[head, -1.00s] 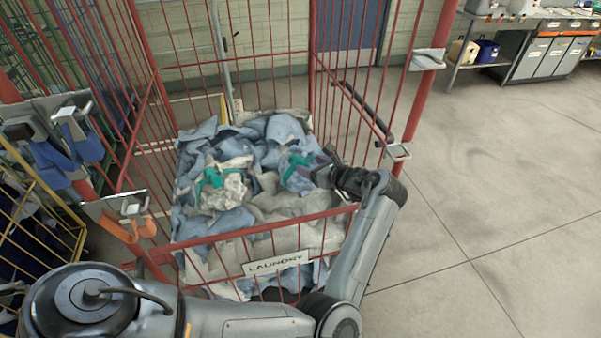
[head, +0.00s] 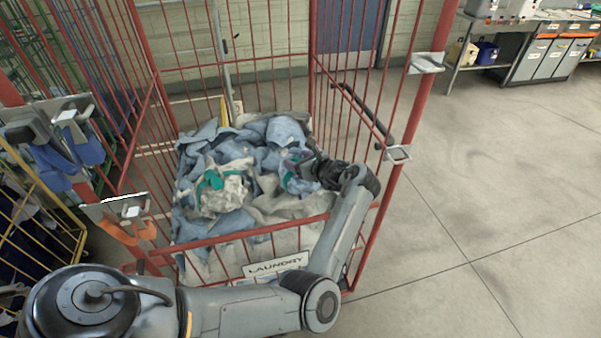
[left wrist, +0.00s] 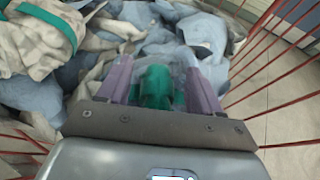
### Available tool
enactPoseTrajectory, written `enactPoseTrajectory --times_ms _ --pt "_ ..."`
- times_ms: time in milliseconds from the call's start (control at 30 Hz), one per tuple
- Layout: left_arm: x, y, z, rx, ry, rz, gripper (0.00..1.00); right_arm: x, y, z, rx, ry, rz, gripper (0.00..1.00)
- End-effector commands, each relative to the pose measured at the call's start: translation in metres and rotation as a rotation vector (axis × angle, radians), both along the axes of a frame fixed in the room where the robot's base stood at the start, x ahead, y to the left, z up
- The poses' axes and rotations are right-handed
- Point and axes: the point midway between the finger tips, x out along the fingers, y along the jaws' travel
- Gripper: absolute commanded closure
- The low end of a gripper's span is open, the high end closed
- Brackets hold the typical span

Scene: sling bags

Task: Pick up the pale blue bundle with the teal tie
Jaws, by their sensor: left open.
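The pale blue bundle with the teal tie (head: 289,181) lies on the laundry heap in the red cage cart, partly hidden by my gripper. In the left wrist view the teal tie (left wrist: 154,88) shows between the two purple fingers. My left gripper (head: 302,168) reaches over the cart's front right side with its fingers apart, one on each side of the bundle; it also shows in the left wrist view (left wrist: 160,80). I cannot tell whether the fingers touch the cloth. My right gripper is not in view.
A whitish bundle with a teal tie (head: 222,188) lies to the left on the heap. Loose blue and grey cloths surround both. The cart's red front bar (head: 240,235) and barred sides enclose the heap. Open floor (head: 480,190) lies to the right.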

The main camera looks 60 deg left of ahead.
Motion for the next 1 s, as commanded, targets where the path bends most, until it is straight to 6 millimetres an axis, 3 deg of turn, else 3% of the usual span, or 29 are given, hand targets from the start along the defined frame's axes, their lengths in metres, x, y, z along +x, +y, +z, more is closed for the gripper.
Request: enactPoseTrajectory --times_ms 67,500,1000 --pt "0.0000 -0.0001 0.0001 0.000 0.000 0.000 0.35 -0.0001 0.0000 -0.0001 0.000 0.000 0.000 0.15" --pt "-0.0001 -0.0002 0.0003 0.000 -0.001 0.000 1.00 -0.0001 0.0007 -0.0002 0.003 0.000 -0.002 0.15" --pt "-0.0001 -0.0002 0.0003 0.000 -0.001 0.000 1.00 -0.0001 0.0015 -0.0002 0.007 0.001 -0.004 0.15"
